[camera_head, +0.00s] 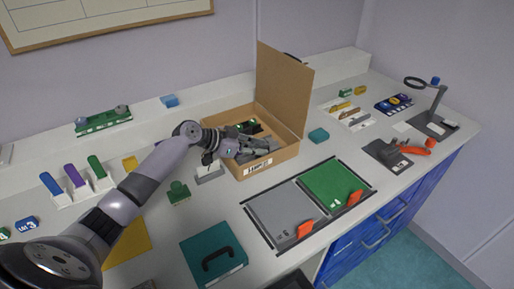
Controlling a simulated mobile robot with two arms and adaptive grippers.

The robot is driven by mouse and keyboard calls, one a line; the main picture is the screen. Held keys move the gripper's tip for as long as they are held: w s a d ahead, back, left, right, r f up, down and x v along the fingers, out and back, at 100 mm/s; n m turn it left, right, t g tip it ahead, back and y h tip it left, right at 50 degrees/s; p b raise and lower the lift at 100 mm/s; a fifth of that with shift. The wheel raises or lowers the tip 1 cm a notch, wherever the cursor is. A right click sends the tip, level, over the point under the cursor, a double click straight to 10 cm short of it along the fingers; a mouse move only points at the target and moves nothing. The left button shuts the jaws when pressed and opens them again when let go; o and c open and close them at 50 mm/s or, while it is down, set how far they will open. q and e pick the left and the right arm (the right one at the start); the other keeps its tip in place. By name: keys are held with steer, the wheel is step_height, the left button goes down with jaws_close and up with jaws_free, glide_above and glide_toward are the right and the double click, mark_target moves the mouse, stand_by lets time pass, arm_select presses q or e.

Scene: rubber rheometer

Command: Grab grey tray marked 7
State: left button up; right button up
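No marking 7 can be read in this view. A flat grey panel (285,214) with small unreadable lettering lies on the counter, beside a green panel (333,184); I cannot tell whether it is the tray. An open cardboard box (283,161) holds dark, grey and green items, partly hidden by my arm. My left gripper (246,148) is over the box opening, among or just above these items. Its fingers blend with the grey contents, so I cannot tell whether it is open or holds something. My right gripper is not clearly in view.
The raised box lid (285,88) stands behind the gripper. A teal case (214,262) and a green stamp-like piece (179,193) are in front of the box. Orange handles (305,230) sit by the panels. A magnifier stand (437,115) is at far right.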

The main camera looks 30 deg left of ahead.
arm_select(q)
steer(key=shift+c, duration=0.3)
jaws_close()
steer(key=shift+r, duration=0.15)
stand_by(0.3)
